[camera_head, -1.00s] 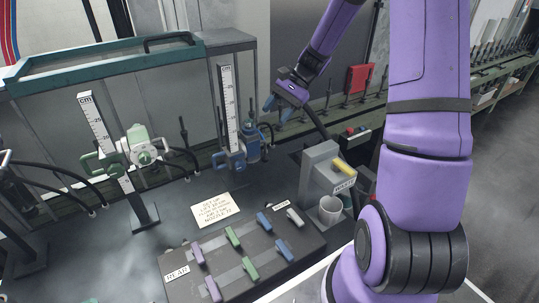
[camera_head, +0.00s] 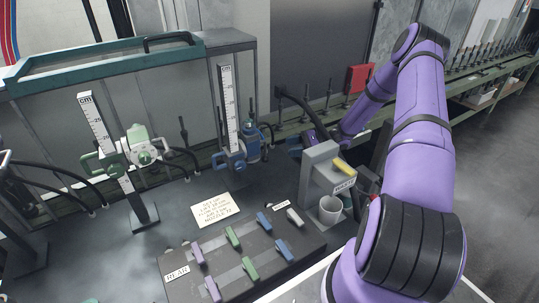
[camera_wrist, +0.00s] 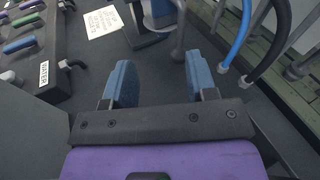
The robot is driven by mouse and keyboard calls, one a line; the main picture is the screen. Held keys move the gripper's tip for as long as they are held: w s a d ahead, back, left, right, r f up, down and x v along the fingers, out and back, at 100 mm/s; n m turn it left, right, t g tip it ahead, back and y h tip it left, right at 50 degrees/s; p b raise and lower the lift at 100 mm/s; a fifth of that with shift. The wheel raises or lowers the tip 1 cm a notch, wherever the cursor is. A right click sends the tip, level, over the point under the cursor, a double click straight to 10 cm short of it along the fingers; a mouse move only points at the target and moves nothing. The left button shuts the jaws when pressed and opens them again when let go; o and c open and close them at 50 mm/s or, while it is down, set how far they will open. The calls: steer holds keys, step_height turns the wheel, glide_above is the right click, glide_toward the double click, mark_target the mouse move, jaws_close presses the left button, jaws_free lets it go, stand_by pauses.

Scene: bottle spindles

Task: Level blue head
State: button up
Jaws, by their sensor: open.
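The blue head (camera_head: 252,143) is mounted on the right-hand stand, beside an upright centimetre ruler (camera_head: 230,110). A blue clamp with a handle (camera_head: 231,159) sits at its left. I cannot tell from here whether the head is tilted. My gripper is low and to the right of the blue head in the head view, partly hidden behind the grey dispenser. In the wrist view my gripper (camera_wrist: 161,83) has two blue fingers apart with nothing between them. Part of the stand (camera_wrist: 146,35) shows just beyond the fingers, with a pale blue part (camera_wrist: 160,13) above its base.
A green head (camera_head: 140,145) stands on the left with its own ruler (camera_head: 100,125). A valve panel (camera_head: 215,275) with coloured levers and a note (camera_head: 215,209) lie in front. The grey dispenser (camera_head: 318,172) holds a cup (camera_head: 329,210). Hoses (camera_wrist: 238,35) hang close to my right finger.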

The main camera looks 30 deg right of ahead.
steer(key=f+m+t, duration=0.1)
steer(key=d+f+m+t, duration=0.1)
steer(key=f, duration=0.1)
steer(key=d+f+m+t, duration=0.1)
steer(key=f, duration=0.1)
steer(key=shift+d, duration=0.15)
steer(key=x, duration=1)
steer(key=shift+w+a, duration=0.25)
steer(key=shift+c, duration=0.2)
jaws_close()
